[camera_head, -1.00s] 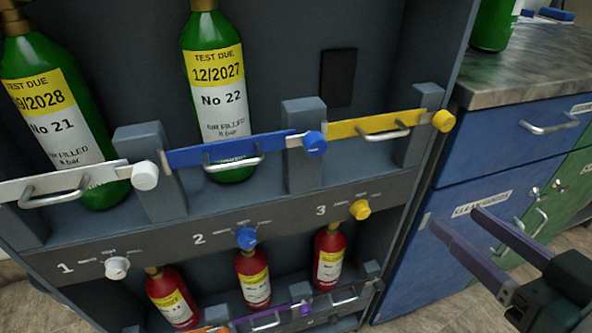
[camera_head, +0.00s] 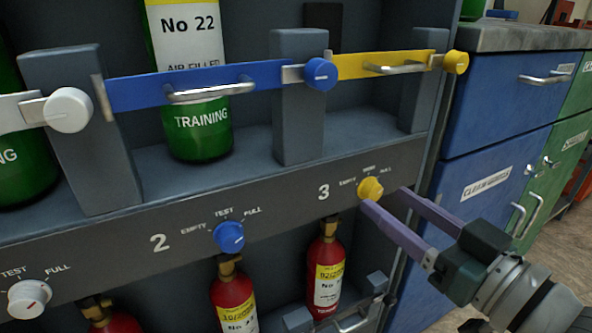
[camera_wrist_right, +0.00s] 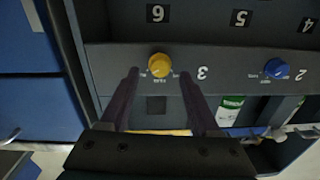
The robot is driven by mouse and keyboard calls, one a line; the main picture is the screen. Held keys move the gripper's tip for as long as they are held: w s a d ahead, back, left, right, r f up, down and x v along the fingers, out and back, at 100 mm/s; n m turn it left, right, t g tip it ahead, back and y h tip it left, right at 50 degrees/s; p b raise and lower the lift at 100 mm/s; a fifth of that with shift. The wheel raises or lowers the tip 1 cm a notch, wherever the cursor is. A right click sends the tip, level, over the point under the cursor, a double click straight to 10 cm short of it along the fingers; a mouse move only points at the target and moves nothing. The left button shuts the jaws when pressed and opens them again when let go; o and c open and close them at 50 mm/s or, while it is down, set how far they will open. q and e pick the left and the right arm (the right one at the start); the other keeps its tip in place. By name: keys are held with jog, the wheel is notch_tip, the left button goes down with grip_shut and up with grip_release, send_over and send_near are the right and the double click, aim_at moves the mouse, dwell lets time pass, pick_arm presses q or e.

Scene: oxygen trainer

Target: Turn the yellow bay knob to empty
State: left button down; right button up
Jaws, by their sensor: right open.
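The yellow bay knob (camera_head: 370,188) sits on the grey panel beside the number 3, below a scale with EMPTY at its left. The same yellow knob shows in the right wrist view (camera_wrist_right: 159,64), just beyond and between the two fingers. My right gripper (camera_head: 384,196) is open, with its purple fingertips close to the knob, one near its lower side and one near its right side. Whether they touch it I cannot tell. In the wrist view my right gripper (camera_wrist_right: 160,85) is empty. My left gripper is not in view.
A blue knob (camera_head: 229,236) and a white knob (camera_head: 30,298) are on the same panel to the left. A yellow bar (camera_head: 385,63) with its own knob (camera_head: 456,62) crosses the bay above. Red bottles (camera_head: 328,272) stand below. Blue drawers (camera_head: 495,105) are at the right.

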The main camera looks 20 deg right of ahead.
jog(key=shift+w+a, duration=0.1)
jog(key=shift+w, duration=0.85)
grip_shut()
